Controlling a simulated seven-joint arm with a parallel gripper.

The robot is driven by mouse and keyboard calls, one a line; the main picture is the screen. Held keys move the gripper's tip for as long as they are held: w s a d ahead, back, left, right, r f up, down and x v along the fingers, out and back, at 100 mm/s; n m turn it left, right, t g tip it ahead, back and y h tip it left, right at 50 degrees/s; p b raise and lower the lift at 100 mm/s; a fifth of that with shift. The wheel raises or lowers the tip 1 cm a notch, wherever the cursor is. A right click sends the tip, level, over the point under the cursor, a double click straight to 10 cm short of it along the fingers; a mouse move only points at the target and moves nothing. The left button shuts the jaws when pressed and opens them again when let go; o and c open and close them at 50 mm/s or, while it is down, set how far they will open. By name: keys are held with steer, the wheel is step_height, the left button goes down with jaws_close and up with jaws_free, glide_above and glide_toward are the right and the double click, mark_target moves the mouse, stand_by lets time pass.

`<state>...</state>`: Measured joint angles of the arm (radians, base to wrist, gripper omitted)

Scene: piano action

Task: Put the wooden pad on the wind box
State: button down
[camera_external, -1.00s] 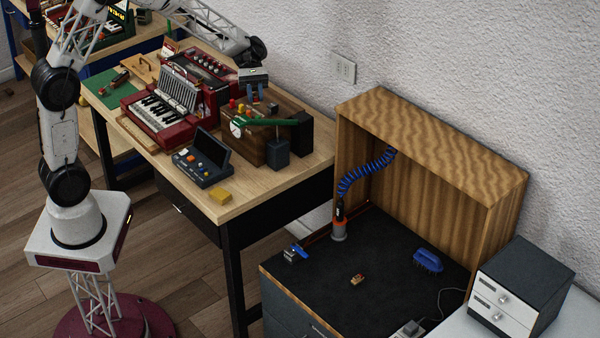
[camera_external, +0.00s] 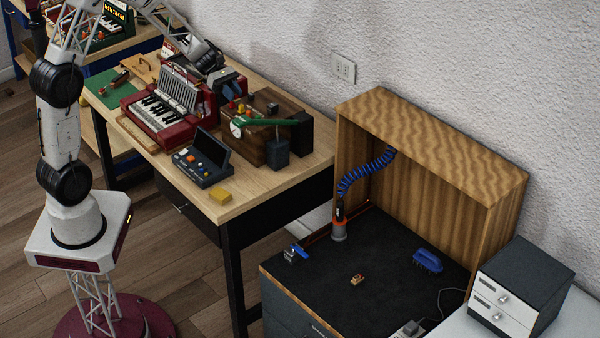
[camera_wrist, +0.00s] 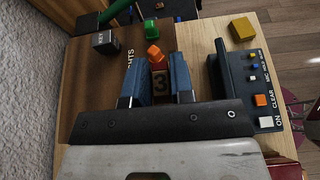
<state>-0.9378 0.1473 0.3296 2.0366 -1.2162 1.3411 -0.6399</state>
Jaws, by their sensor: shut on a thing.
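My gripper (camera_external: 234,97) is over the workbench, beside the brown wooden box with a dial (camera_external: 256,151). In the wrist view its two blue fingers (camera_wrist: 159,68) are closed around a small block marked "3" (camera_wrist: 160,84). An orange piece (camera_wrist: 155,55) shows just beyond that block. I cannot tell whether the held block is the wooden pad. A small tan piece (camera_external: 357,280) lies on the black top of the cabinet, too small to identify. No label shows which thing is the wind box.
A red accordion (camera_external: 165,110) and a dark console (camera_external: 205,160) stand on the bench (camera_external: 250,198). A yellow block (camera_external: 220,197) lies at the front edge. A dark grey block (camera_external: 278,153) stands by the box. A blue brush (camera_external: 427,260) lies on the cabinet top.

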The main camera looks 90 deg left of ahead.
steer(key=shift+w+a, duration=0.1)
stand_by(0.3)
glide_above(274, 98)
steer(key=shift+f, duration=0.75)
stand_by(0.3)
steer(key=shift+f, duration=1.75)
steer(key=shift+f, duration=0.1)
steer(key=c, duration=1)
jaws_free()
